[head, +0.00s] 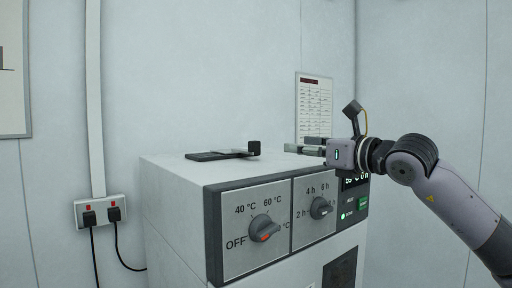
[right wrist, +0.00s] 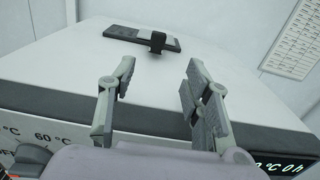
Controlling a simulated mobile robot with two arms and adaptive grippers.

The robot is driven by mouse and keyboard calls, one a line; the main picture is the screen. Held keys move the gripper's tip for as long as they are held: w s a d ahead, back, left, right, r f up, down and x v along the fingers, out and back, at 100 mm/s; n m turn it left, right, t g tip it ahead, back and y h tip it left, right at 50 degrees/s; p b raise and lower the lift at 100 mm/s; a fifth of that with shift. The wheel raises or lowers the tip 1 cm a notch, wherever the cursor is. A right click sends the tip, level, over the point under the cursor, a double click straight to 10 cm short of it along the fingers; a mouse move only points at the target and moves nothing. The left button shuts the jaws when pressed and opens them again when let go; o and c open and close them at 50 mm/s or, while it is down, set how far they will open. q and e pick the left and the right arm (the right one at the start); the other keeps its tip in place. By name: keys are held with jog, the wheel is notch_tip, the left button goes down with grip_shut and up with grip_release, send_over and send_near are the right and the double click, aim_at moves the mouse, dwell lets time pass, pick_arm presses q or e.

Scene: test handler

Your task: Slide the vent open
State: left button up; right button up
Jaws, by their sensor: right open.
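The vent (head: 205,156) is a flat dark plate on top of the white machine, with an upright black tab (head: 254,147) at its right end. The vent also shows in the right wrist view (right wrist: 125,33), toward the back of the top, and its tab (right wrist: 157,42) stands on the near side. My right gripper (head: 298,145) is to the right of the tab in the head view, apart from it. In the right wrist view the two fingers (right wrist: 160,68) are spread and empty, with the tab beyond the gap between them. My left gripper is not in view.
The machine (head: 175,190) has a front panel with a temperature knob (head: 264,228), a timer knob (head: 321,208) and a lit display. The white top around the vent is clear. A wall stands behind, with a paper chart (head: 314,105) and a socket with plugs (head: 101,212).

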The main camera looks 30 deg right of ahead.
aim_at(257, 142)
jog(key=w+p, duration=0.2)
jog(key=shift+w+a+r, duration=0.1)
jog(key=shift+w+r, duration=0.25)
jog(key=w+p, duration=0.2)
jog(key=w, duration=0.2)
jog(key=w+p, duration=0.3)
jog(key=w, duration=0.1)
jog(key=w+a+p, duration=0.1)
jog(key=w+p, duration=0.2)
jog(key=w, duration=0.1)
jog(key=shift+w+f, duration=0.15)
jog(key=shift+w+a+f, duration=0.1)
jog(key=shift+w+f, duration=0.1)
jog(key=shift+w, duration=0.5)
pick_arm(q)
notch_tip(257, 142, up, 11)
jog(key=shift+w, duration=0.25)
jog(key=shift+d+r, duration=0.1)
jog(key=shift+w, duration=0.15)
pick_arm(e)
grip_shut()
